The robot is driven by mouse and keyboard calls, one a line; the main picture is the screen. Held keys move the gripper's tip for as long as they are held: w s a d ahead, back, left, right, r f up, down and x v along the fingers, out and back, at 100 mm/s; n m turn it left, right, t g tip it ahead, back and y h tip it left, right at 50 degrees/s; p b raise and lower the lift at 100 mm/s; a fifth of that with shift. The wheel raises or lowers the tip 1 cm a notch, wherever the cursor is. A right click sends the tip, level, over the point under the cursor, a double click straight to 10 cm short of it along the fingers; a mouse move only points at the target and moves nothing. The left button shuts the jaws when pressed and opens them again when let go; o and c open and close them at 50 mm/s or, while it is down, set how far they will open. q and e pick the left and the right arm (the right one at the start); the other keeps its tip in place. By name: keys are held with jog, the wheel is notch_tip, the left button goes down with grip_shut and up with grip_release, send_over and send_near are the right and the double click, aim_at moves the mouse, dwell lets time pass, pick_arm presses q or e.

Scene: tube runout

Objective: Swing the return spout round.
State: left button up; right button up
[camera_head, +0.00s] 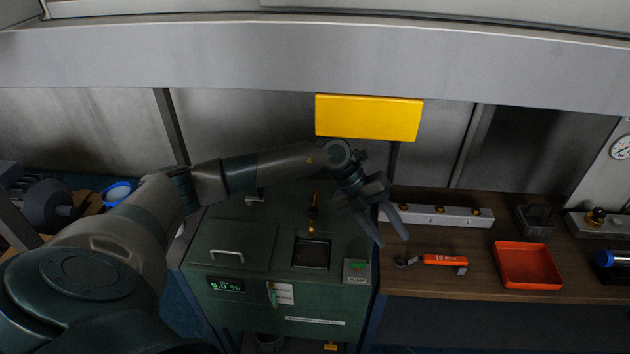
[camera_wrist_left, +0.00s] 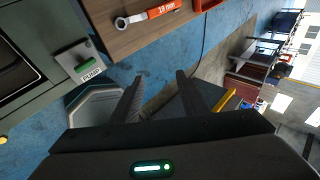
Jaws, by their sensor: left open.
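The return spout (camera_head: 313,214) is a slim brass-coloured pipe on top of the green machine (camera_head: 235,245). It stands just behind a square dark opening (camera_head: 312,254) in the machine's top. My left gripper (camera_head: 392,240) is open and empty, to the right of the spout and apart from it, near the machine's right edge. In the left wrist view its two fingers (camera_wrist_left: 160,78) are spread with nothing between them. The spout does not show clearly there. My right gripper is not in view.
A PUMP switch box (camera_head: 357,271) sits at the machine's front right corner. The wooden bench (camera_head: 420,285) on the right holds an orange-handled 19 mm wrench (camera_head: 440,260), a red tray (camera_head: 527,265) and a grey valve rail (camera_head: 440,215). A yellow panel (camera_head: 368,117) hangs above.

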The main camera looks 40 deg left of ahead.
pick_arm(q)
jog(key=a+r+n+y, duration=0.1)
jog(key=a+y, duration=0.3)
jog(key=a, duration=0.7)
jog(key=a+r+n+g+y, duration=0.1)
jog(key=a+y, duration=0.3)
jog(key=a, duration=0.7)
jog(key=shift+a+r, duration=0.25)
jog(key=shift+r, duration=0.5)
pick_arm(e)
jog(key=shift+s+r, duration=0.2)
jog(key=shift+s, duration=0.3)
pick_arm(q)
jog(key=shift+d+f, duration=0.1)
jog(key=shift+f, duration=0.1)
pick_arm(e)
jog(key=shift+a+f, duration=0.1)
